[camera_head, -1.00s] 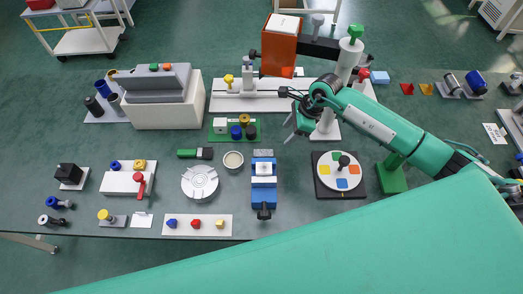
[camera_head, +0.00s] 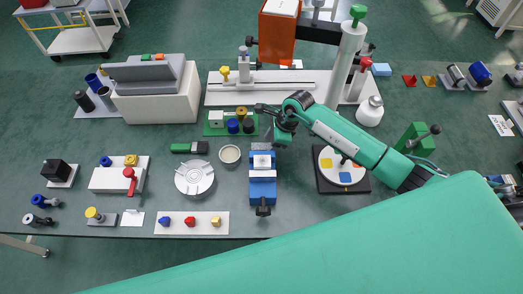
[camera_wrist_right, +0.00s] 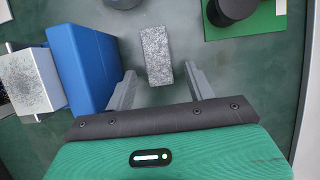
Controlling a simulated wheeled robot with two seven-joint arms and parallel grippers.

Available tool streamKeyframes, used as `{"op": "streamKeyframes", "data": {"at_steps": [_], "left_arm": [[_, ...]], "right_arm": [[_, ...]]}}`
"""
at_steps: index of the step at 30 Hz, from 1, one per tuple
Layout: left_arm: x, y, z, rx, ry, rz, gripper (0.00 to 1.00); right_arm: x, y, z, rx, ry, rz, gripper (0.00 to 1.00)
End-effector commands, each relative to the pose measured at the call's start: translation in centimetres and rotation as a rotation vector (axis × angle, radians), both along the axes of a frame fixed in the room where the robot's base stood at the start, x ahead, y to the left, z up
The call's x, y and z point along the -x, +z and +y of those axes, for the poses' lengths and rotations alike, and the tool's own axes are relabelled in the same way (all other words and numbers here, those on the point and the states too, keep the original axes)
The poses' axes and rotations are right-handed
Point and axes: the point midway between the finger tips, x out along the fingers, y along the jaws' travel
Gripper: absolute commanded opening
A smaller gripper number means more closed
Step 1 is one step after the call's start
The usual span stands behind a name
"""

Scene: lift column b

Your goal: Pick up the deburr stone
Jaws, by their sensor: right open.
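The deburr stone appears to be the small grey speckled block (camera_wrist_right: 157,55), lying flat on the bench. In the head view the stone (camera_head: 261,146) shows just behind the blue vise, close to its end. My right gripper (camera_head: 270,136) is low beside it. In the wrist view the right gripper's fingers (camera_wrist_right: 160,70) are spread apart, one on each side of the stone's near end, with gaps on both sides. Nothing is held. My left gripper is not in view.
The blue vise (camera_head: 262,188) stands close beside the stone and the left finger in the wrist view. A green board (camera_head: 214,131) with knobs is just behind. A small round dish (camera_head: 230,155) and a disc with colored squares (camera_head: 341,163) flank the area.

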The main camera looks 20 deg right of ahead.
Motion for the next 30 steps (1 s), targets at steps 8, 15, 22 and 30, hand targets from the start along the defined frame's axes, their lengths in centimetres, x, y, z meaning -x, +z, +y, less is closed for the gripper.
{"op": "streamKeyframes", "data": {"at_steps": [8,15,22,30], "left_arm": [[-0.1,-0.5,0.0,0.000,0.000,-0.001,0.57],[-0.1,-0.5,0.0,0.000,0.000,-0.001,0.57],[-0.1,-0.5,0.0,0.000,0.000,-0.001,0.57],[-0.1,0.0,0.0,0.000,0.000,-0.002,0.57]], "right_arm": [[-0.1,-0.9,0.3,0.000,0.000,0.000,0.55],[-0.1,-0.8,0.3,0.000,0.000,0.000,0.21],[-0.1,-0.8,0.3,0.000,0.000,0.000,0.03],[-0.4,0.1,0.0,0.001,-0.002,-0.002,0.03]]}}
